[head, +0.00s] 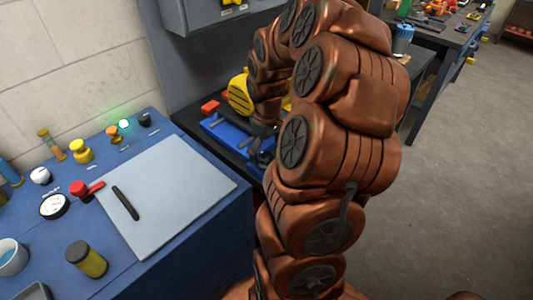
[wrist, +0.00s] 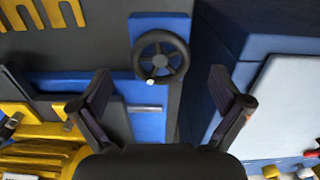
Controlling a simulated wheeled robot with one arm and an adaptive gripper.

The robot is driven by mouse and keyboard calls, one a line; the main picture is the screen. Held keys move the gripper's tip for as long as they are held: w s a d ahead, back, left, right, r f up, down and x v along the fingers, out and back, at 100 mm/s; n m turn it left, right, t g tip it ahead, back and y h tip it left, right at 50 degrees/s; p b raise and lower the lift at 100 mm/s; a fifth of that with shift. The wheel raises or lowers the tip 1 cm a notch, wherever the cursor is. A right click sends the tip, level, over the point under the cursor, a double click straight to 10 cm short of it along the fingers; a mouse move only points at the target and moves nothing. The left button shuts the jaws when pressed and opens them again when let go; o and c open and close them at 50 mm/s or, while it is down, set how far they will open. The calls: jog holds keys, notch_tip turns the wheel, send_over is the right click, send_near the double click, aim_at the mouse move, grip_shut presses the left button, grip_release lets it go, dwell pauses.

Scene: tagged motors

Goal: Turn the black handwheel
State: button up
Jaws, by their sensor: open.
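The black handwheel (wrist: 160,56) shows in the upper middle of the wrist view, mounted on a blue plate (wrist: 143,28). It has spokes and a small pale knob near its lower rim. My gripper (wrist: 172,90) is open, with its two dark fingers spread to either side below the wheel in the picture. Nothing is between the fingers, and they look apart from the wheel. In the head view my copper-coloured arm reaches over the dark bench, and the wheel cannot be made out clearly there.
A blue console (head: 175,245) with a grey panel, knobs, a red-handled valve (head: 80,188) and a gauge (head: 54,206) stands at the left. A yellow motor (head: 238,95) sits on the dark bench behind my arm. Open floor (head: 460,190) lies at the right.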

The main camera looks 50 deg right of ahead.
aim_at(266, 162)
jog(key=shift+f, duration=1.2)
jog(key=c, duration=1.1)
jog(key=shift+f, duration=0.1)
jog(key=shift+b, duration=0.35)
jog(key=shift+f+m+b, duration=0.1)
jog(key=shift+m+b, duration=0.3)
jog(key=shift+r, duration=0.2)
